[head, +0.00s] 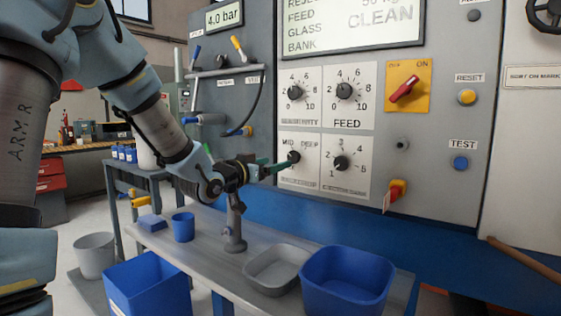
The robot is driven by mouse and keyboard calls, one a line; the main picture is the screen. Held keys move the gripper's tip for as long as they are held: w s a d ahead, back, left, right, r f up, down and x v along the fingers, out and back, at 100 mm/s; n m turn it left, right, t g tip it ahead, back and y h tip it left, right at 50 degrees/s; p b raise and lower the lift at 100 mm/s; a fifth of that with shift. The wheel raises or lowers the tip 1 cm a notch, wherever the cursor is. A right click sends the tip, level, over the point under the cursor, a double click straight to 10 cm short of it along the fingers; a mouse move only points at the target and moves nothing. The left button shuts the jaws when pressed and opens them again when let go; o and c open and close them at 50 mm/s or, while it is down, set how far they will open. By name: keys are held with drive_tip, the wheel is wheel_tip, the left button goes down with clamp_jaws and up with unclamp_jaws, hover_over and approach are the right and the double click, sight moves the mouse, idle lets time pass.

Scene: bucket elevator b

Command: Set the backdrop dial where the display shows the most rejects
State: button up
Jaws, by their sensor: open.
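The lower left dial (293,157) on the grey panel has a black knob and position words MID and DEEP. The small print under it is unreadable, and my gripper covers its left side. My gripper (284,164) is open, with its green fingers at this knob. I cannot tell whether they touch it or stand around it. The knob's pointer is too small to read. The display (345,25) above lists REJECT, FEED, GLASS and BANK, with a large word CLEAN. Its top is cut off, and no reject value is readable.
Other dials sit close by: a numbered one (341,163) to the right, a sensitivity dial (294,92) and FEED dial (344,91) above. A red switch (405,88) is farther right. Below, a bench (215,250) holds a grey tray (272,272) and blue bin (349,280).

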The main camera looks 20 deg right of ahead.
sight(292, 158)
drive_tip(key=p+x, duration=0.1)
drive_tip(key=x, duration=0.6)
drive_tip(key=shift+w+d, duration=0.1)
drive_tip(key=shift+d, duration=0.3)
clamp_jaws()
